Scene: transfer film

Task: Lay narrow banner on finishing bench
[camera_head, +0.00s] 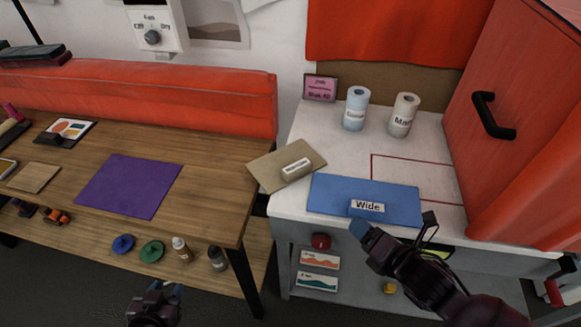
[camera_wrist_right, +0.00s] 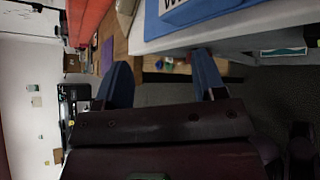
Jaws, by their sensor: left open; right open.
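A tan banner (camera_head: 266,172) with a small block bearing a label too small to read lies at the left edge of the white-topped bench (camera_head: 340,150), its left part overhanging that edge. A blue banner (camera_head: 330,188) labelled "Wide" (camera_head: 368,206) lies along the front of the same bench. The wooden bench (camera_head: 215,170) with a purple mat (camera_head: 130,185) stands to the left. My left gripper (camera_head: 158,287) is open and empty, low in front of the wooden bench. My right gripper (camera_head: 362,232) is open and empty, just in front of the blue banner; its fingers show in the right wrist view (camera_wrist_right: 162,80).
Two labelled rolls, blue (camera_head: 355,110) and cream (camera_head: 403,116), stand at the back of the white top. A red cabinet (camera_head: 520,120) closes off the right side. A red outline (camera_head: 410,158) marks bare white top. Bottles and discs sit on the wooden bench's lower shelf (camera_head: 205,285).

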